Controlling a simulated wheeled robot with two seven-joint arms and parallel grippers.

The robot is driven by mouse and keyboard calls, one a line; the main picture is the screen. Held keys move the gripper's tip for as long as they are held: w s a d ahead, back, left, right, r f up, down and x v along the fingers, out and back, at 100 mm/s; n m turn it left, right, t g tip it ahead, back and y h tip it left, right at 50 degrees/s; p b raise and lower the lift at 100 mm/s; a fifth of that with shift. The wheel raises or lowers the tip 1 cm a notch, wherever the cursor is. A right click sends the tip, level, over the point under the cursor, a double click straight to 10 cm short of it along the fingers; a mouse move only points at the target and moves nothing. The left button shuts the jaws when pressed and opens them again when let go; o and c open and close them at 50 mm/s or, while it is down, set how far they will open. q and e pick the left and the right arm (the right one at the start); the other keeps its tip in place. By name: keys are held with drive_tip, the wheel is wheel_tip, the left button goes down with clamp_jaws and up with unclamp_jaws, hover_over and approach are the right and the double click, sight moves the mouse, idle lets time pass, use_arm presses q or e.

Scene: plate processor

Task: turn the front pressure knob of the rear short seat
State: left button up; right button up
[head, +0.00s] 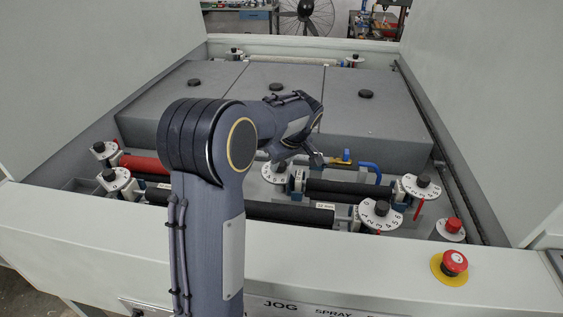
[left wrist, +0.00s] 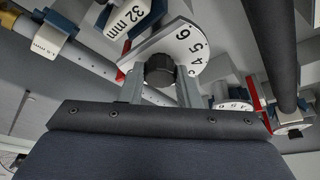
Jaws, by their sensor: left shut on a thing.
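A black pressure knob (left wrist: 160,70) on a white numbered dial (left wrist: 180,50) stands between the two grey fingers of my left gripper (left wrist: 159,90) in the left wrist view. The fingers are shut on the knob's sides. In the head view my left gripper (head: 281,162) reaches down over the white dial (head: 272,176) at the left end of a short black roller (head: 345,188). The knob there is largely hidden by the gripper. The dial's numbers 4, 5 and 6 show in the wrist view. My right gripper is not in view.
Other knobs on dials stand close by, at the short roller's right end (head: 422,184) and in front (head: 380,211). A red roller (head: 145,164) lies left. Large grey blocks (head: 375,115) rise behind. A red emergency button (head: 454,262) sits on the front panel.

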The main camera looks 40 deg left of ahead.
use_arm(q)
drive_tip(key=o, duration=1)
drive_tip(key=v, duration=0.7)
drive_tip(key=shift+d+r, duration=0.15)
drive_tip(key=shift+r, duration=0.25)
